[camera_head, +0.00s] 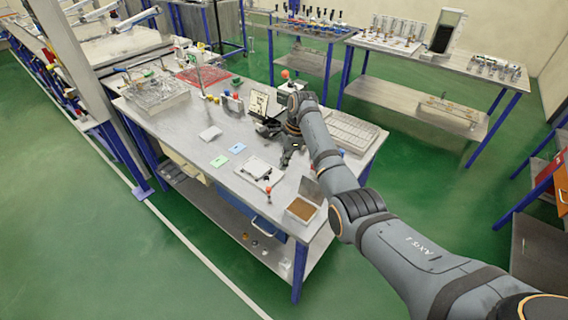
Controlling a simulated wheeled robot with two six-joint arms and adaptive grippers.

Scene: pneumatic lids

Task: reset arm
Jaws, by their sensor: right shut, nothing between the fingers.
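My right arm reaches in from the lower right corner, stretched out over the metal workbench (178,128). My right gripper (285,158) is above the middle of the bench, pointing down, near a white square plate (259,172). It is shut and holds nothing. I cannot tell whether its fingertips touch the bench. My left gripper and left arm do not show.
The bench carries a wire basket (155,92), a red mat (203,75), a white tray (352,131), a box with brown contents (301,209) and small coloured cards. Other benches (425,60) stand behind. Green floor is free at the front left.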

